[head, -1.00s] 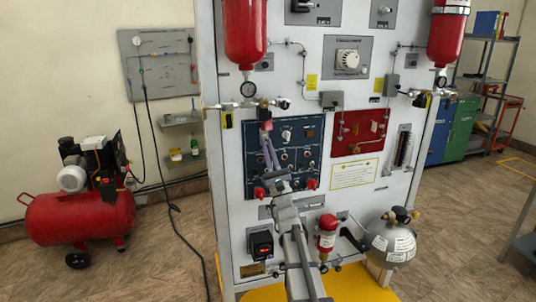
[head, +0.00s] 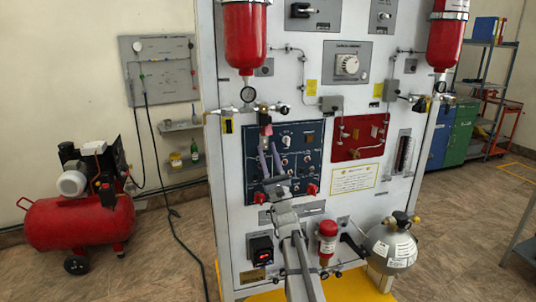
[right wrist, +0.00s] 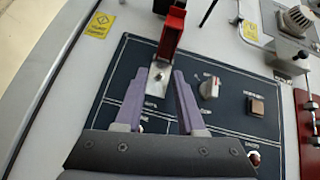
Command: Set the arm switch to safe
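The switch with a raised red guard (right wrist: 172,32) is at the upper left of the dark blue panel (head: 313,140); I take it to be the arm switch. In the right wrist view, its silver base plate (right wrist: 157,82) lies between my fingers, with a small lever near the guard's hinge. The lever's setting is too small to tell. My right gripper (right wrist: 160,73) is open, its purple fingers on either side of the plate, with no clear contact. In the head view, my right gripper (head: 268,146) is just below the guard. My left gripper is not in view.
A red panel (head: 360,136) is farther right. Red cylinders (head: 245,35), gauges and pipes project above. A red compressor (head: 80,215) stands on the floor at left.

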